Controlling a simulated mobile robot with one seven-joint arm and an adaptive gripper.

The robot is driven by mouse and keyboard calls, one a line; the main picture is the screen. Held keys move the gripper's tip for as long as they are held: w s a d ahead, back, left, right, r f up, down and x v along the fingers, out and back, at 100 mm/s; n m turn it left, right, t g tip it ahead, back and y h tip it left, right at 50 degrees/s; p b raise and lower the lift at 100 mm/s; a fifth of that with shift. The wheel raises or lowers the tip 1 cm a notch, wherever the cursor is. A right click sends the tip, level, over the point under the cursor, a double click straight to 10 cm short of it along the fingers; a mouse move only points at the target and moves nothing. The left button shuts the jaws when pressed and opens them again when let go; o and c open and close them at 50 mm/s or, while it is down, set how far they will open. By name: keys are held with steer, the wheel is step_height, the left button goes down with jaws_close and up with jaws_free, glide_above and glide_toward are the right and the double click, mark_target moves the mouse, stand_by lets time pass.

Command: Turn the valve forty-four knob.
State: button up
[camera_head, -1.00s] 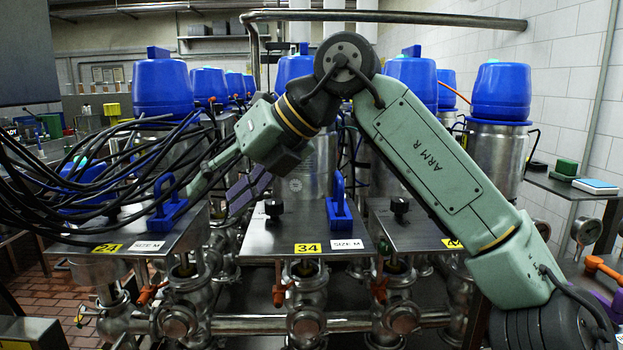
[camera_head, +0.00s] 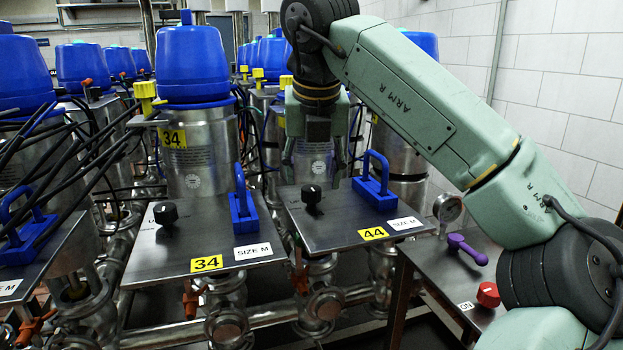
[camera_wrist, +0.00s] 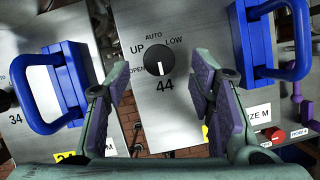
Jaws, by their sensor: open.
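The valve forty-four knob (camera_head: 311,194) is a small black knob on a steel plate (camera_head: 335,221) with a yellow 44 label (camera_head: 373,233). In the wrist view the knob (camera_wrist: 159,62) has a white pointer line directed down toward the printed 44. OPEN, UP, AUTO and LOW are printed around it. My gripper (camera_head: 314,163) hangs pointing down above and behind the knob in the head view. In the wrist view its purple-padded fingers (camera_wrist: 161,76) are spread open, with the knob showing in the gap between them. No contact shows.
A blue handle (camera_head: 375,183) stands right of the knob on the same plate. The neighbouring plate 34 (camera_head: 179,247) carries another black knob (camera_head: 165,212) and blue handle (camera_head: 242,207). A side panel at right has a purple lever (camera_head: 467,248) and red knob (camera_head: 488,294).

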mark_target(312, 188)
steer(key=shift+x, duration=1.6)
steer(key=shift+a, duration=0.1)
steer(key=c, duration=1.2)
steer(key=shift+o, duration=0.2)
